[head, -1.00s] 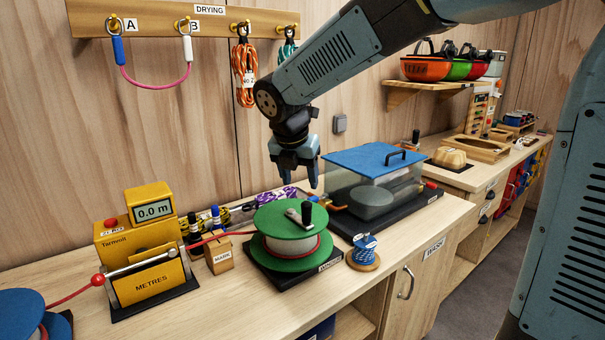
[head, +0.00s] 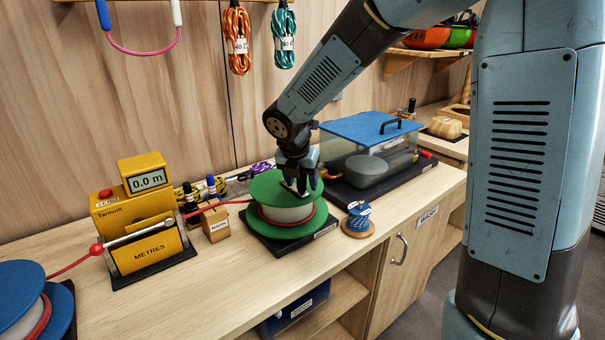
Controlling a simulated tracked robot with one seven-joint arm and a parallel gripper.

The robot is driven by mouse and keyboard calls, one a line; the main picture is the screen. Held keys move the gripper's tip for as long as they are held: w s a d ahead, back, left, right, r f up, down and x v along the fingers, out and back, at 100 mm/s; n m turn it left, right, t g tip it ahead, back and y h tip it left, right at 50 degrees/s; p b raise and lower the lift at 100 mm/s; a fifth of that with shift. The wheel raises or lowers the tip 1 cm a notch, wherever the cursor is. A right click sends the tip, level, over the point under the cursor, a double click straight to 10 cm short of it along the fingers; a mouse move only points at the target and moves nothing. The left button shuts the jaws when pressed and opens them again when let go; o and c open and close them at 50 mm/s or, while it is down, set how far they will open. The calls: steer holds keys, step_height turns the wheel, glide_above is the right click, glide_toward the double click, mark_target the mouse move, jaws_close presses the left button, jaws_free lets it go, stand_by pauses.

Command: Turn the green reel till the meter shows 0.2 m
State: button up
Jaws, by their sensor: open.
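The green reel (head: 262,189) sits on a dark base on the bench, with a little red rope wound on its pale core. My gripper (head: 301,188) is open, pointing down over the right part of the reel's top, where the crank handle is. My gripper hides most of the handle, and I cannot tell whether the fingers touch it. The yellow meter (head: 145,219) stands to the left, and its display (head: 147,181) reads 0.0 m. Red rope (head: 227,203) runs from the meter to the green reel. A blue reel (head: 20,287) is at the far left.
A marker box (head: 216,225) with pens stands between meter and reel. A small blue spool (head: 359,218) is right of the reel. A lidded clear tank (head: 350,168) stands behind right. Ropes (head: 284,38) hang above. The front bench strip is clear.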

steer(key=c, duration=1)
steer(key=shift+s+a, duration=0.2)
steer(key=shift+a, duration=0.35)
steer(key=shift+s+a, duration=0.2)
steer(key=shift+a, duration=0.35)
steer(key=shift+c, duration=0.3)
steer(key=shift+a+f, duration=0.1)
steer(key=shift+a, duration=1)
steer(key=shift+w+a, duration=0.25)
steer(key=shift+a, duration=0.75)
steer(key=shift+w+a, duration=0.4)
steer(key=shift+a, duration=0.3)
